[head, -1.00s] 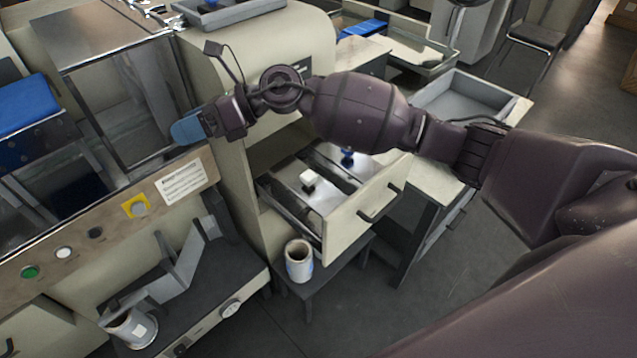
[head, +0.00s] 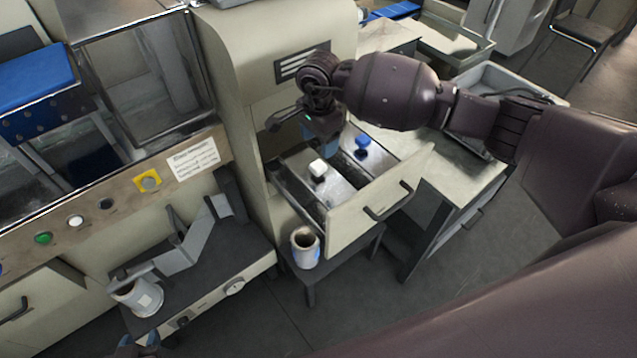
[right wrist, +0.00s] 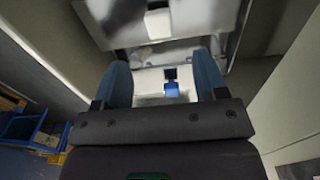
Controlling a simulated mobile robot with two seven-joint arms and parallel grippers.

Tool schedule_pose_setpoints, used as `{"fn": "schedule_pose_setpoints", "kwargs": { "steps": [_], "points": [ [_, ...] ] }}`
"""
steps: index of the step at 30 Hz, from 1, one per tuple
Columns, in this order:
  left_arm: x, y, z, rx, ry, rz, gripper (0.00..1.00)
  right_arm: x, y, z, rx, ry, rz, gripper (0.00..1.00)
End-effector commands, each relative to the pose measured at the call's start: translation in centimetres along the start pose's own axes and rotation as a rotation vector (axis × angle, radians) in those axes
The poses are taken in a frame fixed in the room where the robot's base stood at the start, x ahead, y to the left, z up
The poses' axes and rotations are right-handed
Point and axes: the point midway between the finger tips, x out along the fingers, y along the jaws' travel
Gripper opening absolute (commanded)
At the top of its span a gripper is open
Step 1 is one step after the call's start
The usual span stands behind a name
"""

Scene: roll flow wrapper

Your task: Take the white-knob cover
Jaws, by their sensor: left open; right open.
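The white-knob cover (head: 322,192) is a metal plate lying in the open drawer, with a white knob (head: 318,168) standing up from it. The white knob also shows in the right wrist view (right wrist: 158,23). A similar cover with a blue knob (head: 362,146) lies to its right; that knob shows between the fingers in the right wrist view (right wrist: 172,88). My right gripper (head: 322,142) is open and empty, above the drawer and just behind the white knob. My left gripper (head: 138,347) is open at the bottom edge, partly cut off.
A pale roll (head: 305,248) stands on a small dark stand below. Another roll (head: 138,298) sits on the machine's lower shelf. The machine housing (head: 260,50) rises behind the drawer. A sheet-metal worktop (head: 465,165) is to the right.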

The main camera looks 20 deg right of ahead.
Motion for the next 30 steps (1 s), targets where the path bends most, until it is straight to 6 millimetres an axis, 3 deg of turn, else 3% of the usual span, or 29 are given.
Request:
{"fn": "schedule_pose_setpoints", "kwargs": {
  "steps": [6,11,21,30],
  "points": [
    [-0.1,0.0,0.1,0.0,-0.002,0.0,0.43,3.2,0.1,0.1,0.002,-0.003,0.002,0.66],
    [-0.2,0.0,0.2,-0.002,-0.006,-0.001,0.43,4.3,0.1,0.2,0.003,-0.004,0.002,0.66],
    [-0.4,0.0,0.1,-0.004,-0.008,-0.001,0.43,8.5,0.0,0.4,0.004,-0.004,0.001,0.66],
    [-0.3,0.1,0.0,-0.004,-0.004,0.0,0.43,9.0,0.0,0.3,0.002,-0.003,-0.001,0.66]
  ]
}}
